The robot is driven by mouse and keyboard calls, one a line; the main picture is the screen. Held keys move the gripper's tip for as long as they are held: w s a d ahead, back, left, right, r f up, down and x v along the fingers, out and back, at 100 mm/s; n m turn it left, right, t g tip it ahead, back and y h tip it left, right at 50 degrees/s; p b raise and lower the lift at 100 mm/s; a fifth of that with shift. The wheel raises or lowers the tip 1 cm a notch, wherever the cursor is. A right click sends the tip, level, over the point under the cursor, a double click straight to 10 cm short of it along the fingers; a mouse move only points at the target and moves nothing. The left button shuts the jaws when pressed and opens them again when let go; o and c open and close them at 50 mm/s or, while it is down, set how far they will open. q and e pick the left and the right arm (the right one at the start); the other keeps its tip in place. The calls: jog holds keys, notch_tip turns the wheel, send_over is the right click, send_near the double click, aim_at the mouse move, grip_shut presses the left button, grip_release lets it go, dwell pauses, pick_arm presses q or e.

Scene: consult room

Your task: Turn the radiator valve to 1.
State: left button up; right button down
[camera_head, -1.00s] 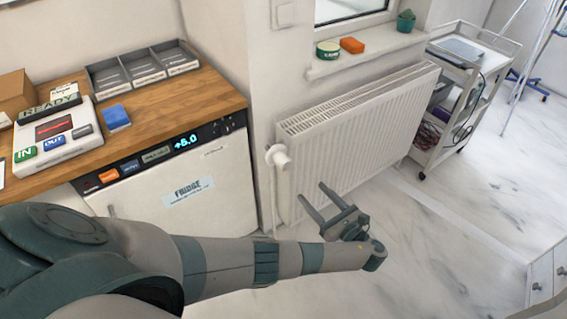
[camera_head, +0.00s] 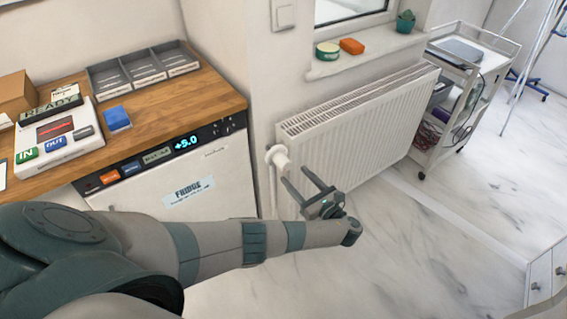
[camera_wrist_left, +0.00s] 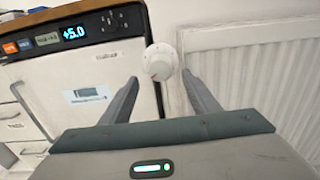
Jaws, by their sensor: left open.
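The white radiator valve (camera_head: 278,156) sits at the left end of the white radiator (camera_head: 360,130), on a pipe along the wall. In the left wrist view the round valve knob (camera_wrist_left: 161,62) faces me, with a small red mark on its face; I cannot read a number on it. My left gripper (camera_head: 293,177) is open and empty, its two fingers pointing toward the valve from just below and in front. In the left wrist view the knob shows between and beyond the fingertips (camera_wrist_left: 160,80), apart from them. My right gripper is not in view.
A fridge (camera_head: 190,190) with a lit display stands left of the valve, under a wooden counter (camera_head: 165,100) with trays and a sign board. A windowsill (camera_head: 365,55) with small items is above the radiator. A white trolley (camera_head: 440,150) stands right. The marble floor is clear.

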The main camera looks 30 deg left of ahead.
aim_at(287, 168)
pick_arm(q)
jog(key=x, duration=0.8)
jog(key=shift+w+a, duration=0.1)
jog(key=shift+a, duration=0.05)
jog(key=c, duration=1.1)
